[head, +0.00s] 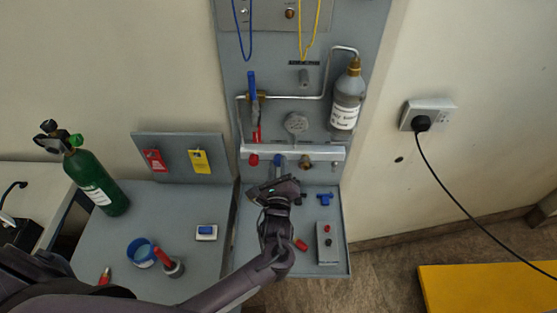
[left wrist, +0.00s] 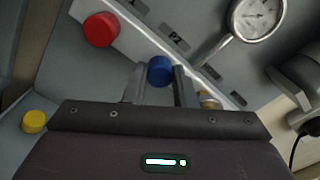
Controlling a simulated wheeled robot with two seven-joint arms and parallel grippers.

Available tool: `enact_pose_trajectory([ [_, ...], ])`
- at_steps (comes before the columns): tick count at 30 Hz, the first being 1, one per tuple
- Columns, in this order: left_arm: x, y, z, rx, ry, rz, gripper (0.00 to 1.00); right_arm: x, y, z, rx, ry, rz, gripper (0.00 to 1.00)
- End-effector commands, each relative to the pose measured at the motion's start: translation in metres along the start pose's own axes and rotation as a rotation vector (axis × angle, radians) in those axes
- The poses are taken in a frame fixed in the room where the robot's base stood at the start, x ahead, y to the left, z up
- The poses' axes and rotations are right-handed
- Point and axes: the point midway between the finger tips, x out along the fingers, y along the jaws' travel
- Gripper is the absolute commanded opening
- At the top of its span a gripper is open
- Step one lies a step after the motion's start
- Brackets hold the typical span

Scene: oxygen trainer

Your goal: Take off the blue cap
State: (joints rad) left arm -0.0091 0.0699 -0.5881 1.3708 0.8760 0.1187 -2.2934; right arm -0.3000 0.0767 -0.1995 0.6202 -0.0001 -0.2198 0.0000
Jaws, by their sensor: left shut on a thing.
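The blue cap (left wrist: 160,71) is on the pale manifold bar, between the two fingers of my left gripper (left wrist: 162,85) in the left wrist view. The fingers are shut on it from both sides. In the head view, the blue cap (head: 279,160) shows just above my left gripper (head: 277,178), on the front of the bar (head: 230,149). A red cap (left wrist: 101,29) is to its left on the same bar, and a brass fitting (left wrist: 208,99) is to its right, partly hidden by a finger. My right gripper is not in view.
A pressure gauge (head: 296,123) sits above the bar. A labelled bottle (head: 347,105) hangs at the panel's right. Below, a grey box (head: 327,243), a blue tee-shaped part (head: 325,199) and a red-handled tool (head: 300,244) lie near my left arm. A green cylinder (head: 97,183) stands at left.

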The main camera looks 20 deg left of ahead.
Motion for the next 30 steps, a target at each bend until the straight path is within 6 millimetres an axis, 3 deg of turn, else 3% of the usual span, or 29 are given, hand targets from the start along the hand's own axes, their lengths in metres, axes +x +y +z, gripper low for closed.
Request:
enact_pose_trajectory([
  [6, -0.0003, -0.0001, 0.0000, -0.232, -0.001, 0.001, 0.04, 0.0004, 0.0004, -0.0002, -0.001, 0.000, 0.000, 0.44],
  [15, -0.0003, 0.0001, 0.0001, -0.256, -0.001, 0.000, 0.04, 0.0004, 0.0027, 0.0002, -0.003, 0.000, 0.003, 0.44],
  [23, -0.0006, 0.0008, -0.0003, -0.523, -0.001, 0.002, 0.04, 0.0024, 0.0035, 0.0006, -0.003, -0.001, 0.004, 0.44],
  [30, -0.0005, 0.0003, -0.0001, -0.548, 0.000, 0.001, 0.04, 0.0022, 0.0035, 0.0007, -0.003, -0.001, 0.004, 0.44],
])
